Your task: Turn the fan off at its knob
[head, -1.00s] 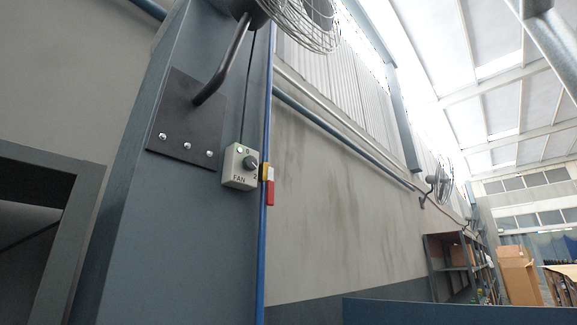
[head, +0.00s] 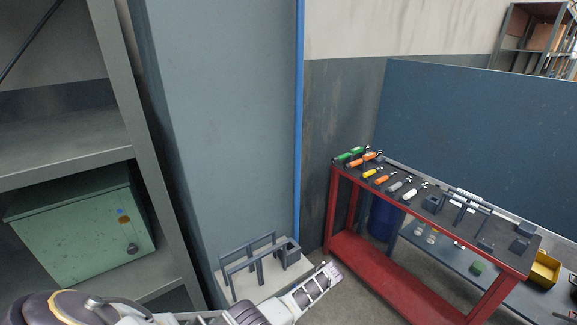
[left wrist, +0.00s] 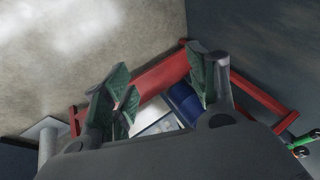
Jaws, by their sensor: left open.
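The fan and its knob box are in neither view now. The blue-grey column (head: 225,130) fills the middle of the head view, with only its lower part showing. My left arm (head: 245,312) comes in along the bottom of the head view, low in front of the column. In the left wrist view my left gripper (left wrist: 160,88) is open, its two green-padded fingers wide apart with nothing held between them. My right gripper is not in view.
A red tool cart (head: 345,238) with several tools on top stands to the right. Shelving (head: 60,165) with a green cabinet (head: 85,230) is at the left. A grey rack (head: 255,259) stands at the column's foot. A blue partition (head: 475,120) closes the right side.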

